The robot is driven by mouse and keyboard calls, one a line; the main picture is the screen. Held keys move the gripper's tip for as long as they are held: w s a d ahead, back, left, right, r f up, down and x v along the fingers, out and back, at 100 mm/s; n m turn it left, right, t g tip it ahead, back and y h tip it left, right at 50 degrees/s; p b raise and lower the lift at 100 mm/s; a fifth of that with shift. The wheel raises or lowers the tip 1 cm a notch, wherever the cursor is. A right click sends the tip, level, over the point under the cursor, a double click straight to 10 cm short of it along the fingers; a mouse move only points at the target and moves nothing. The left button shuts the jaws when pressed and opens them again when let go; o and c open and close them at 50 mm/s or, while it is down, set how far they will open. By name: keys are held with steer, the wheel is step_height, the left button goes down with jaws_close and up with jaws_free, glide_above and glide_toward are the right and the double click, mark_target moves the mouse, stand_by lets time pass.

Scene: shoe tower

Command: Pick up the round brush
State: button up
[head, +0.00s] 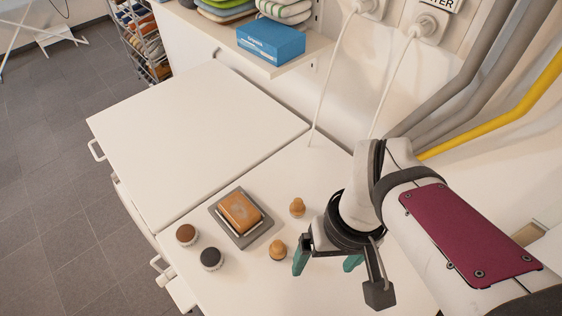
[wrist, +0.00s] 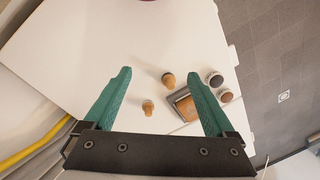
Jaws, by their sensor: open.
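Two small knob-shaped wooden pieces stand on the white top; either may be the round brush, and I cannot tell which. The nearer one (head: 278,249) is larger in the wrist view (wrist: 168,79). The farther one (head: 297,207) also shows in the wrist view (wrist: 148,107). My gripper (head: 325,268), with teal fingers, is open and empty above the surface, to the right of the nearer knob in the head view. In the wrist view, both knobs appear between my spread fingers (wrist: 160,74), apart from them.
A brown block (head: 240,212) sits on a grey tray (head: 262,229). Two round pieces, one brown-topped (head: 186,234) and one black-topped (head: 211,258), stand left of it. A blue box (head: 271,42) is on the shelf behind. The white top's far left is clear.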

mark_target(277, 244)
steer(key=w+a+f+n+h, duration=0.1)
steer(key=w+a+f+n, duration=0.3)
steer(key=n, duration=0.5)
steer(key=w+a+f+n, duration=0.2)
steer(key=w+a+n, duration=0.2)
steer(key=w+n, duration=0.4)
steer(key=f, duration=0.5)
steer(key=s+f+n, duration=0.1)
steer(key=f, duration=0.4)
steer(key=f+n, duration=0.1)
steer(key=f, duration=0.4)
steer(key=shift+s+f, duration=0.25)
jaws_close()
steer(key=shift+r, duration=2.1)
steer(key=s+d+r, duration=0.1)
steer(key=d+r, duration=0.6)
steer(key=d, duration=0.4)
steer(key=shift+s+d, duration=0.25)
